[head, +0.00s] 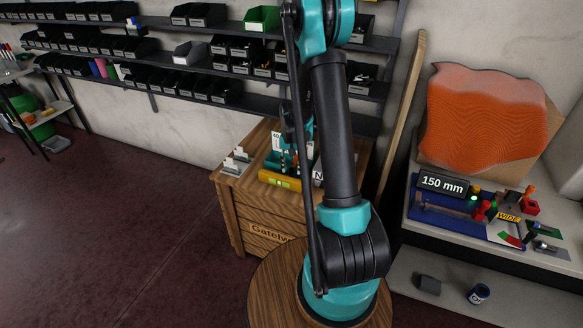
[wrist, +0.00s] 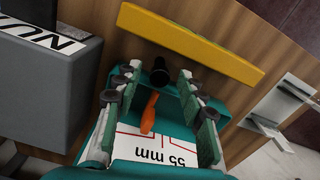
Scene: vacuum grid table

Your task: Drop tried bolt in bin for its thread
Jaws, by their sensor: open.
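In the wrist view my gripper (wrist: 157,88) is open, its two padded fingers apart over a teal tray (wrist: 118,140) with a white "55 mm" label (wrist: 165,152). A small orange piece (wrist: 149,113) lies between the fingers and touches neither that I can see. A short black cylinder (wrist: 160,72) is at the far end of the gap; I cannot tell whether either is the bolt. A grey bin (wrist: 40,85) with a label starting "NU" stands to the left. In the head view my arm hides much of the tray (head: 273,160).
A yellow level (head: 280,180) lies along the edge of the wooden cabinet (head: 258,225); it also shows in the wrist view (wrist: 190,42). Grey upright holders (head: 236,160) stand at the cabinet's left. Shelves of black bins (head: 200,88) line the wall. A "150 mm" sign (head: 442,184) stands right.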

